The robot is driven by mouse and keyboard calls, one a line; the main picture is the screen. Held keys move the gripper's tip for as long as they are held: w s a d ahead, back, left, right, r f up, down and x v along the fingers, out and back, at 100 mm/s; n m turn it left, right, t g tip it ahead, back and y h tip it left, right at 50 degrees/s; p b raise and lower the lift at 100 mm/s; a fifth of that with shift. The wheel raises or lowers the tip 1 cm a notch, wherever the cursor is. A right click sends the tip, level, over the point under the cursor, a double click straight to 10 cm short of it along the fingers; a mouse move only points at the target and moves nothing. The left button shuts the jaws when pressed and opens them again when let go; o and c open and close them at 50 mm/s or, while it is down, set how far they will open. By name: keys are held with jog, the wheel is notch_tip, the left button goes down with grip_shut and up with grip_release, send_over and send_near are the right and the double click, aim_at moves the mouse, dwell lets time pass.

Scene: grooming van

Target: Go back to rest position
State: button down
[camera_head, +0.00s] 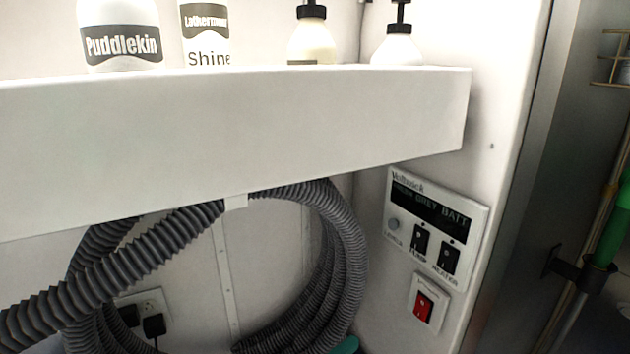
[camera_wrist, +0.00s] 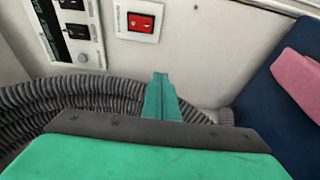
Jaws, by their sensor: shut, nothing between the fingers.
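My gripper (camera_wrist: 160,84) shows in the wrist view as teal fingers closed together, with nothing between them. Its tips point toward the white wall, below a red rocker switch (camera_wrist: 141,22). The fingers appear apart from the switch. The red switch also shows in the head view (camera_head: 424,306), under the control panel (camera_head: 436,228). In the head view the gripper is not clearly visible; only a small teal patch shows at the bottom edge, behind the hose.
A grey ribbed hose (camera_head: 345,240) hangs coiled below a white shelf (camera_head: 230,125) and lies near my gripper in the wrist view. Several bottles, including Puddlekin (camera_head: 120,45), stand on the shelf. A pink cloth (camera_wrist: 300,75) lies on a dark blue surface at right.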

jog(key=s+a+f+y, duration=0.2)
jog(key=s+f+y, duration=0.1)
jog(key=f, duration=0.4)
jog(key=s+a+f+t+y, duration=0.1)
jog(key=s+a+f+y, duration=0.1)
jog(key=s+f, duration=0.3)
jog(key=s+a+f+t+y, duration=0.1)
jog(key=s+f+y, duration=0.3)
jog(key=f, duration=0.5)
jog(key=shift+a+f+n+y, duration=0.15)
jog(key=shift+a+n+y, duration=0.2)
jog(key=shift+a, duration=0.2)
jog(key=s+r+m+t+y, duration=0.1)
jog(key=s+m, duration=0.8)
jog(key=s, duration=1.3)
jog(key=shift+s+r+m+y, duration=0.3)
jog(key=shift+s+m+y, duration=0.05)
jog(key=shift+y, duration=0.5)
